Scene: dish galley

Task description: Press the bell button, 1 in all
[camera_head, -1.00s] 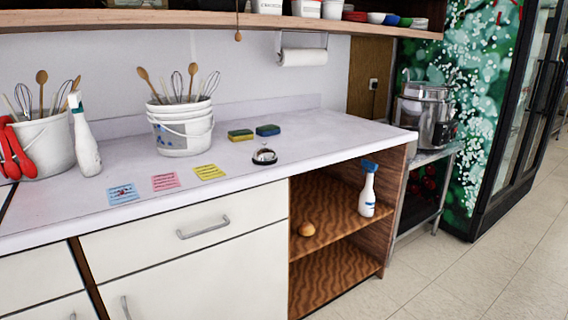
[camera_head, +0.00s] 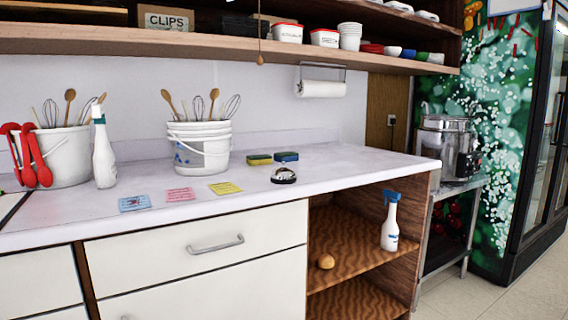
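The bell (camera_head: 284,175) is a small silver dome on a dark base. It stands on the white counter (camera_head: 330,164) near its front edge, right of a yellow note and in front of two sponges. Nothing touches it or covers it. Neither of my grippers shows in the head view.
Buckets of utensils (camera_head: 201,148), a white spray bottle (camera_head: 104,152), sticky notes (camera_head: 180,195) and sponges (camera_head: 259,159) are on the counter. A wooden shelf (camera_head: 230,48) hangs above. The open cubby below holds a blue-topped spray bottle (camera_head: 390,224). Counter right of the bell is clear.

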